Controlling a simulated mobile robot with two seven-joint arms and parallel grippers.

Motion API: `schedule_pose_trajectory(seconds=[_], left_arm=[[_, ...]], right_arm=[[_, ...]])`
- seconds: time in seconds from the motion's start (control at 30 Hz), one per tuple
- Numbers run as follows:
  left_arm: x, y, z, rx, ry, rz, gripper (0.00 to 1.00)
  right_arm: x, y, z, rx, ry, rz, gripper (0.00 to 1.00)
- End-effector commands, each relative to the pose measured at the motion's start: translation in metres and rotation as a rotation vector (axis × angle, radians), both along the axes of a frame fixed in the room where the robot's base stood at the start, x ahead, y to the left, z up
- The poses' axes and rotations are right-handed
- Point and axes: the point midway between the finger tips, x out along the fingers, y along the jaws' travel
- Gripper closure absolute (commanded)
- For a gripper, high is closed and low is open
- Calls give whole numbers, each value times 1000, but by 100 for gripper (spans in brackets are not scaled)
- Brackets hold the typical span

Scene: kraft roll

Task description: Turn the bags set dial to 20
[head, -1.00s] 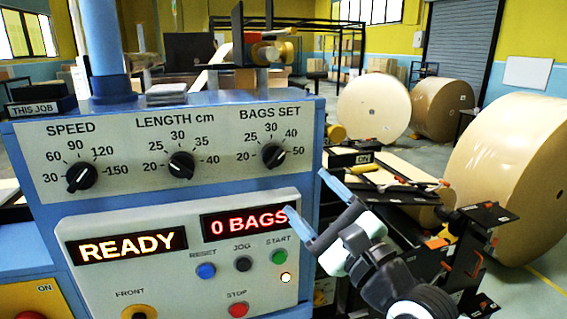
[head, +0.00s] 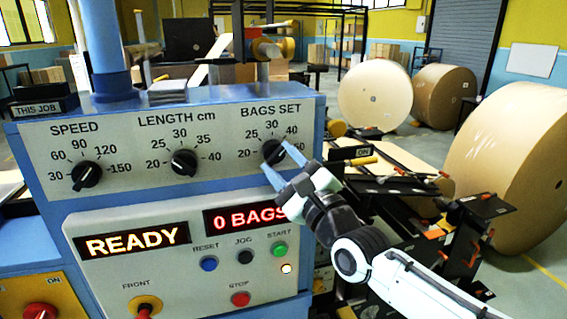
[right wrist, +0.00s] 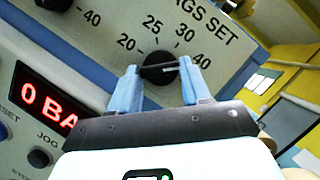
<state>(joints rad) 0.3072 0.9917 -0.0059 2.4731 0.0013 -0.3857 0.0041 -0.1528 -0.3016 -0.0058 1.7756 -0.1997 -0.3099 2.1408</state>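The bags set dial (head: 272,151) is a black round knob at the right end of the panel's dial row, with numbers from 20 at its left to 50 at its right. In the right wrist view the dial (right wrist: 160,70) shows a raised bar with a white mark on its right half, on the 40 side; the exact number is unclear. My right gripper (head: 279,160) is open in front of the dial. My left gripper is not in view.
The speed dial (head: 87,174) and length dial (head: 184,162) sit left on the same panel. Below are a READY display (head: 133,243), a 0 BAGS display (head: 240,217) and several buttons, including green start (head: 279,249) and red stop (head: 240,299). Large paper rolls stand behind at right.

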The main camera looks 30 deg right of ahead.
Motion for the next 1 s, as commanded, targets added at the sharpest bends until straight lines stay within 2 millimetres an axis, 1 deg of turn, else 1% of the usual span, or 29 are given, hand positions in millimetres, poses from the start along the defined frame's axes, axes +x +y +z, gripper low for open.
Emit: schedule_pose_trajectory(seconds=[0.03,0.07,0.27,0.47,0.77,1.0], left_arm=[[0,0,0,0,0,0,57],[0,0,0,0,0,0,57],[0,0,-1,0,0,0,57],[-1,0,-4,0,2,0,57],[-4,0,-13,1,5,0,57],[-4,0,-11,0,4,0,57]], right_arm=[[0,0,0,0,-1,-1,75],[0,0,0,0,-1,-1,83],[0,0,0,-6,1,0,83],[-1,0,1,-57,11,2,83],[-1,-1,3,-263,59,2,83],[-1,-3,6,-485,114,0,83]])
